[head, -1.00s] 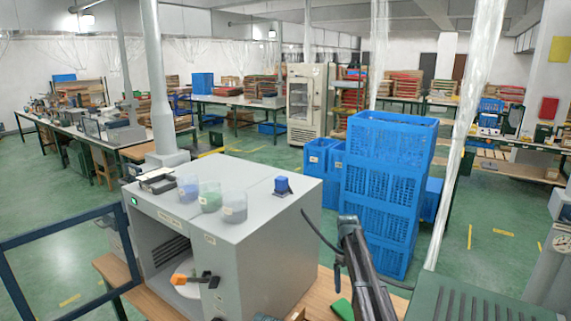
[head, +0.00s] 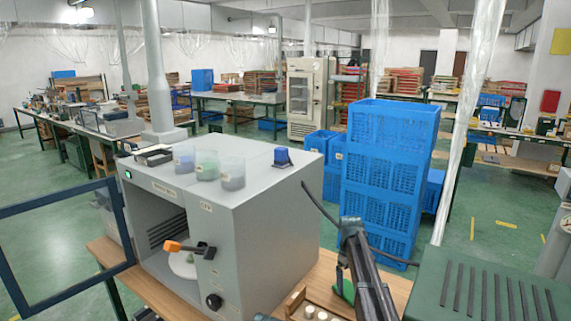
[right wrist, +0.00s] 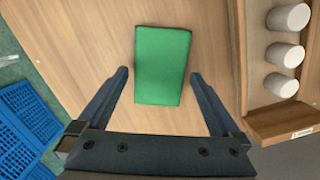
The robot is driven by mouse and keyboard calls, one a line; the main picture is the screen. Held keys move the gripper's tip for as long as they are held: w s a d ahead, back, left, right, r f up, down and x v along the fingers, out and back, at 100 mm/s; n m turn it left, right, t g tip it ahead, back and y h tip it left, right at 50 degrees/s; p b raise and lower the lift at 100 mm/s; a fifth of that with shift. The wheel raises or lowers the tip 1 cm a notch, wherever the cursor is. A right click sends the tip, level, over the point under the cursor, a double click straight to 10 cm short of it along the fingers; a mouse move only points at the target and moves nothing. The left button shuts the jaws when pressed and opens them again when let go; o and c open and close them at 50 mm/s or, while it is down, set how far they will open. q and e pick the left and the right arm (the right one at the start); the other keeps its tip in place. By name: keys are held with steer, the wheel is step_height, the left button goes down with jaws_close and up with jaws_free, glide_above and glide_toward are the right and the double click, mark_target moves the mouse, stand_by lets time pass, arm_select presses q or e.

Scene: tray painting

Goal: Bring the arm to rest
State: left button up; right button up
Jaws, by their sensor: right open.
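My right arm (head: 365,265) comes up from the bottom of the head view and bends down at its wrist. My right gripper (right wrist: 158,75) is open in the right wrist view. Its two dark fingers stand apart above a wooden bench top, with a green pad (right wrist: 162,55) between and beyond them, not gripped. The green pad also shows in the head view (head: 345,291), partly hidden by my arm. My left gripper is not in view.
A grey cabinet (head: 255,230) stands left of my arm, its framed door (head: 120,222) open. Cups sit on top. A wooden tray (right wrist: 275,124) holds white cylinders (right wrist: 285,53). Blue crates (head: 385,175) stand behind, a green ribbed case (head: 440,270) at right.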

step_height(320, 180, down, 2)
steer(key=shift+s+f+b, duration=0.1)
steer(key=shift+b, duration=0.6)
step_height(320, 180, up, 11)
steer(key=n+p, duration=0.1)
steer(key=p, duration=0.9)
steer(key=shift+f+p, duration=0.2)
steer(key=shift+p, duration=0.1)
